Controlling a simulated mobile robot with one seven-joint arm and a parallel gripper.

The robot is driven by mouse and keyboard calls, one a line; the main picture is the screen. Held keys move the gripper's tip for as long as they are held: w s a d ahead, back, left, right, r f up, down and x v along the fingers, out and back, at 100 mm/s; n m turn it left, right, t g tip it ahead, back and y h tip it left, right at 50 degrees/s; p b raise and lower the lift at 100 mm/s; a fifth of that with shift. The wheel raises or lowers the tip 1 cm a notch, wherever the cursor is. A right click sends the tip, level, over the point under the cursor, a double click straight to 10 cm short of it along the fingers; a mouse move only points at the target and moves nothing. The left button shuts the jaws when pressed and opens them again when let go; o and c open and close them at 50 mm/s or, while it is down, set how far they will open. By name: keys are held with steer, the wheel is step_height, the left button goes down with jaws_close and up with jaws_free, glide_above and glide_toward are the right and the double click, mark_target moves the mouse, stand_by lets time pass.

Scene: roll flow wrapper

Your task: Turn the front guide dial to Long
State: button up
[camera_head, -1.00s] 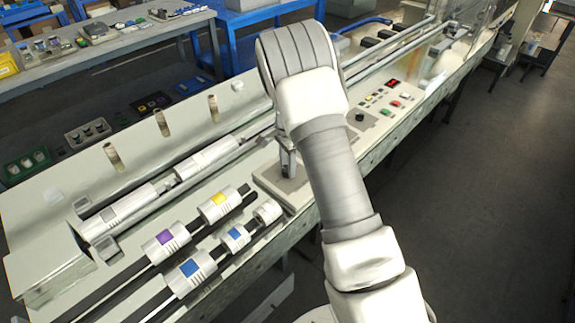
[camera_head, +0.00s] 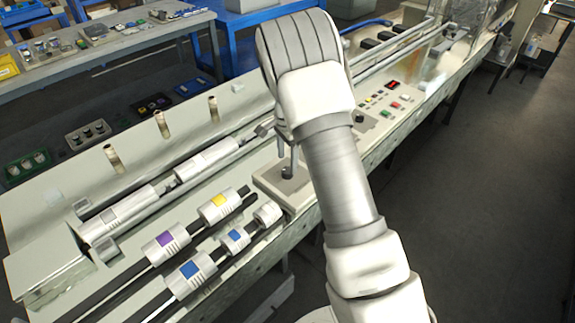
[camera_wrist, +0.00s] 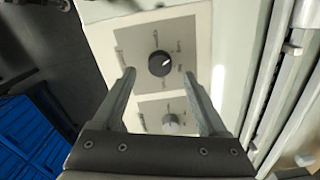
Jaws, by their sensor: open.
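A black round dial (camera_wrist: 159,64) sits on a pale square plate (camera_wrist: 135,40) in the wrist view, with small labels around it that are too small to read. Its light pointer mark faces the right side of that view. A second, grey dial (camera_wrist: 171,125) lies nearer the gripper's palm. My gripper (camera_wrist: 158,75) is open and empty, its fingertips on either side of the black dial in the picture. In the head view the black dial (camera_head: 288,172) shows below my gripper (camera_head: 287,150), which appears clear above it. The grey dial is hidden there.
White rollers with purple, yellow and blue marks (camera_head: 165,243) lie left of the dial plate. A button panel (camera_head: 385,103) with a black knob is to the right, beyond my arm. A long rail (camera_head: 205,160) runs behind. The aisle floor (camera_head: 480,210) is clear.

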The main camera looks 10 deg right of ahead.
mark_target(288, 170)
step_height(288, 170, up, 14)
steer(key=shift+f, duration=0.15)
stand_by(0.3)
steer(key=s+r+n+t+y, duration=0.1)
steer(key=s+r+n+t, duration=0.35)
steer(key=s+r, duration=0.95)
steer(key=s+n+t+h, duration=0.1)
steer(key=s+n, duration=0.8)
steer(key=s, duration=0.9)
steer(key=shift+s+f+n, duration=0.2)
steer(key=shift+f+n, duration=0.15)
